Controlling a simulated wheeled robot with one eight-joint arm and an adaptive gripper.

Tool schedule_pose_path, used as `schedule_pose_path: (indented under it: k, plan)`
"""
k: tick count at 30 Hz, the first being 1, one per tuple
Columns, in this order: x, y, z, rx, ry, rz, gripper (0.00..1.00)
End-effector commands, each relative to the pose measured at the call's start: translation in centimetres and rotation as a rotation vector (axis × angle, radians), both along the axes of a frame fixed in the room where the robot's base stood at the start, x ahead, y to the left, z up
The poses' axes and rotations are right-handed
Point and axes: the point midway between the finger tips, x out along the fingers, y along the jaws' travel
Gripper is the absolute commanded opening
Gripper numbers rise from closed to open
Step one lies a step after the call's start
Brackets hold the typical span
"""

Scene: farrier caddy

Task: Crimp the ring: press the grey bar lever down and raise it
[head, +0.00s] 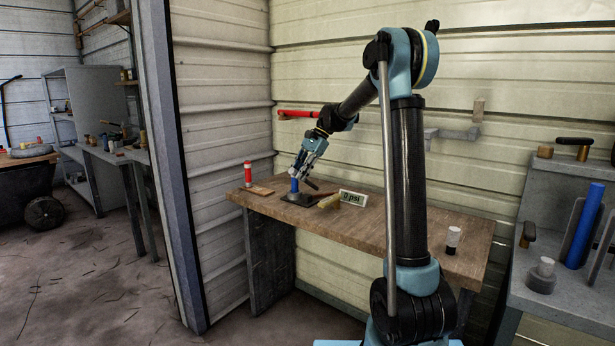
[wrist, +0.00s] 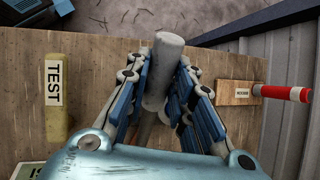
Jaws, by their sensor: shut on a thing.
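The grey bar lever (wrist: 168,52) shows in the wrist view as a thick, round grey bar between my fingers. A thinner grey rod runs below it toward my wrist. My gripper (wrist: 165,88) is closed on the bar, with a finger on each side. In the head view my gripper (head: 297,173) points down over the left part of the bench, above a dark base (head: 302,199). The lever's exact angle and the ring are hard to make out behind my fingers.
The wooden bench (head: 430,228) holds a "0 psi" display (head: 353,198) and a yellow block marked TEST (wrist: 57,95) beside the base. A red and white cylinder (head: 248,174) stands at the left end. A white and black cylinder (head: 453,238) stands at the right, with clear bench between.

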Motion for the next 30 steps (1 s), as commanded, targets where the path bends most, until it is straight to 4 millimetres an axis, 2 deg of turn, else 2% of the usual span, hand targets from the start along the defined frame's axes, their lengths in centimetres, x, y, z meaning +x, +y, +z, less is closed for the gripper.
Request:
schedule_pose_path:
  k: [14, 15, 17, 30]
  plan:
    - [0.13, 0.52, 0.24, 0.008, 0.006, 0.002, 0.00]
    - [0.14, 0.54, 0.24, 0.008, 0.005, 0.003, 0.31]
    - [0.11, 0.57, 0.23, 0.007, 0.006, 0.004, 0.42]
    - [0.12, 0.29, 0.73, 0.007, 0.007, 0.006, 0.42]
